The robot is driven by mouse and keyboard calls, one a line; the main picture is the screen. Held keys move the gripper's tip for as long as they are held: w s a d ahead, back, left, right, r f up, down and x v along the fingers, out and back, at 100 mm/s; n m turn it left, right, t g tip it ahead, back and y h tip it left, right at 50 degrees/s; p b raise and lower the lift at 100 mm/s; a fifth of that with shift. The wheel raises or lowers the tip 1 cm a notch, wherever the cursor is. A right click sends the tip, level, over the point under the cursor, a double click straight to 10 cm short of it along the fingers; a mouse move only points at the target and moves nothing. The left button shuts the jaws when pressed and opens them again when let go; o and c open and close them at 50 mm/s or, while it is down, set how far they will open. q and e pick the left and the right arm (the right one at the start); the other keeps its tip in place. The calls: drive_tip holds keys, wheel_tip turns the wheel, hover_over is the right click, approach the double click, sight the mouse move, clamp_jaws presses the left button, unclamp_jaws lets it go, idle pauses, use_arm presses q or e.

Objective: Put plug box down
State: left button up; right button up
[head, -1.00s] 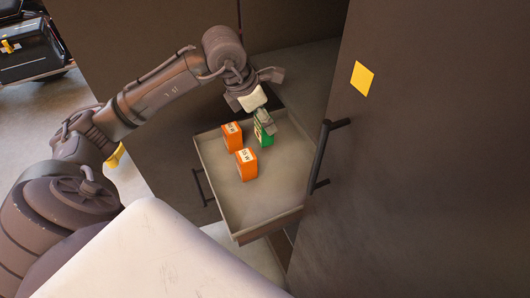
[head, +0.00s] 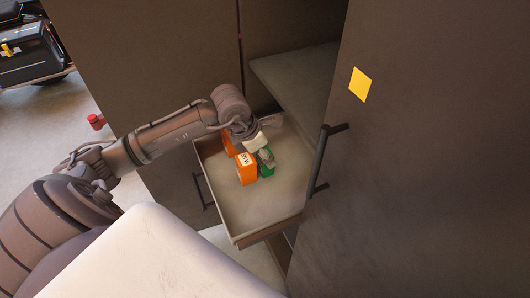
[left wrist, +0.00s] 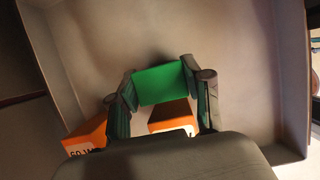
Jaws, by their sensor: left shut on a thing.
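The plug box is a green box (head: 266,170) in the open drawer (head: 262,213). In the left wrist view the green box (left wrist: 161,84) sits between both fingers of my left gripper (left wrist: 160,88). In the head view my left gripper (head: 264,155) reaches down over the drawer and is shut on the green box, partly covering it. The green box is close beside an orange box (head: 246,170). I cannot tell whether its underside touches the drawer floor. My right gripper is not in view.
A second orange box (head: 229,144) is farther back in the drawer, partly hidden by my arm. The drawer's front part is clear. A cabinet door (head: 430,150) with a dark handle (head: 322,158) stands close on the right. A grey shelf (head: 300,80) is behind.

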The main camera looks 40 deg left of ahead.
use_arm(q)
drive_tip(key=shift+f, duration=0.1)
drive_tip(key=o, duration=1.3)
drive_tip(key=v, duration=1.2)
drive_tip(key=shift+b, duration=0.3)
